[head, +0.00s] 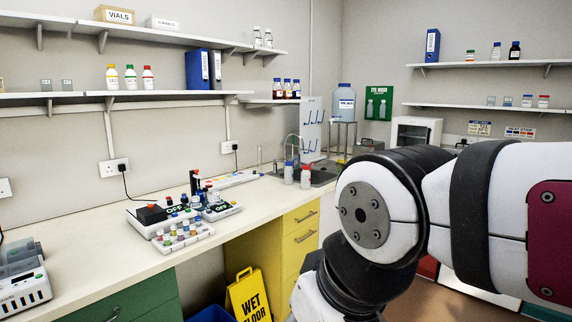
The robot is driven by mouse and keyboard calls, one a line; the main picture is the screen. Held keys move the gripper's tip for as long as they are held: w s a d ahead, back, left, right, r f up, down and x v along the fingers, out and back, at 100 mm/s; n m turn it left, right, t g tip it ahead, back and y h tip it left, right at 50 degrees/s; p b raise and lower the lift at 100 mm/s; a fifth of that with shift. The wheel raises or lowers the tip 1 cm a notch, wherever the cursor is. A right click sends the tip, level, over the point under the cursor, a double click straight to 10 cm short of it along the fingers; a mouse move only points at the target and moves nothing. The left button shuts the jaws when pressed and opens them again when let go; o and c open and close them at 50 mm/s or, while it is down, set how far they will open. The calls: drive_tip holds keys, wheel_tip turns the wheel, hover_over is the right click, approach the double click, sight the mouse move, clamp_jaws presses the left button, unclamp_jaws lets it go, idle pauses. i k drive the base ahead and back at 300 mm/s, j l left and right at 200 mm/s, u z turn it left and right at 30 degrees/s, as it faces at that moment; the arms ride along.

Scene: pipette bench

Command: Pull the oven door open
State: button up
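A white box-shaped appliance with a dark front window (412,134) stands at the back right, near the corner of the room. It looks like the oven, and its door appears shut, though it is small in the picture. My arm hides its lower part. My arm fills the right foreground, between the camera and the back right of the room. My gripper is out of the picture, so its state does not show.
A long bench (105,258) runs along the left wall with a vial rack (184,237) and other devices. A sink (318,176) lies farther back. A yellow wet-floor sign (249,297) stands before the yellow drawers (300,238). My arm hides much of the right-hand floor.

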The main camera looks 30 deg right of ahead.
sight(430, 124)
drive_tip(key=i+l+z, duration=0.15)
drive_tip(key=l+z, duration=0.25)
drive_tip(key=i+l+z, duration=0.15)
drive_tip(key=z, duration=0.25)
drive_tip(key=i+l+z, duration=0.2)
drive_tip(key=z, duration=0.2)
drive_tip(key=i+z, duration=0.35)
drive_tip(key=i+l+z, duration=0.15)
drive_tip(key=i+z, duration=0.2)
drive_tip(key=i, duration=1.4)
